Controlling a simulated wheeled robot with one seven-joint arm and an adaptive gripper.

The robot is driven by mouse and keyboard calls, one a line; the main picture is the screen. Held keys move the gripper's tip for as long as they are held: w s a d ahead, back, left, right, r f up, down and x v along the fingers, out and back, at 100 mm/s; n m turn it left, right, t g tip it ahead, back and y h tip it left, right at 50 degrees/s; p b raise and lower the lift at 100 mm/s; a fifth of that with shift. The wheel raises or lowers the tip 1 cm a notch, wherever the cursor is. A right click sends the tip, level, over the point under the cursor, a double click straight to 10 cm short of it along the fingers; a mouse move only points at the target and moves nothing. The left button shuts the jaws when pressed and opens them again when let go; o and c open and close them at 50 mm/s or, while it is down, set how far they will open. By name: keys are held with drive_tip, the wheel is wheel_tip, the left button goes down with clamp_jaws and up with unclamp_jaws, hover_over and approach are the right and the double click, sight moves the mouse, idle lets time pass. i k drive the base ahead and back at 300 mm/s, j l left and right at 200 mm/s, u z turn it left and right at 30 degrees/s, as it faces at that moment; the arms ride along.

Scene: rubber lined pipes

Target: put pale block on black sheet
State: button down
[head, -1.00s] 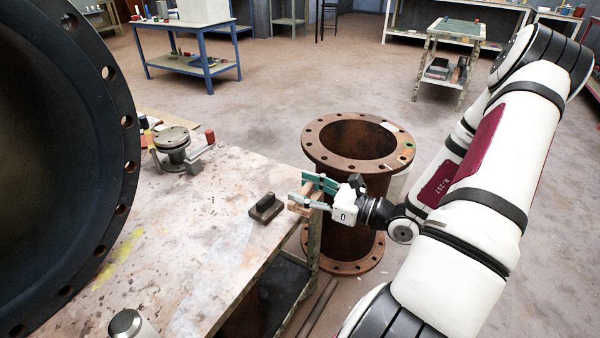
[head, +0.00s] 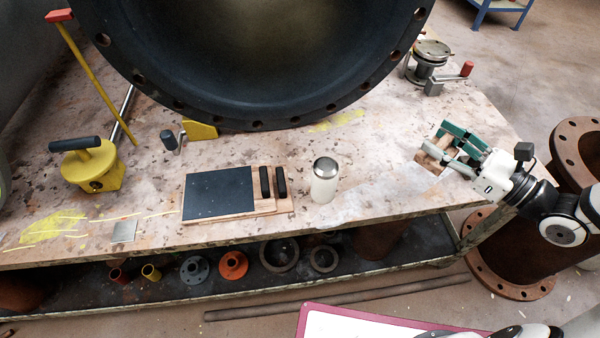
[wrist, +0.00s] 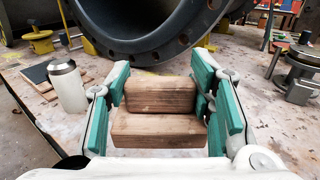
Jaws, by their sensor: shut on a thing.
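The pale block is wooden, with a stepped shape in the wrist view (wrist: 158,130), where it sits between the green finger pads. My gripper (head: 445,152) is shut on the pale block (head: 430,162) over the right part of the bench; the contact with the bench cannot be told. The black sheet (head: 220,193) lies flat on a wooden board left of the middle of the head view, well to the left of my gripper. In the wrist view part of a dark sheet (wrist: 36,73) shows at the left edge.
Two dark bars (head: 272,182) lie on the wood right of the sheet. A white tumbler (head: 324,181) stands between sheet and gripper. A large black flanged pipe (head: 270,60) overhangs the back. A yellow tool (head: 92,166) stands left. The bench front is mostly clear.

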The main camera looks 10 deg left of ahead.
sight(219, 190)
drive_tip(key=k+j+u, duration=0.45)
drive_tip(key=j, duration=0.35)
drive_tip(key=k+u, duration=0.1)
drive_tip(key=u, duration=1.15)
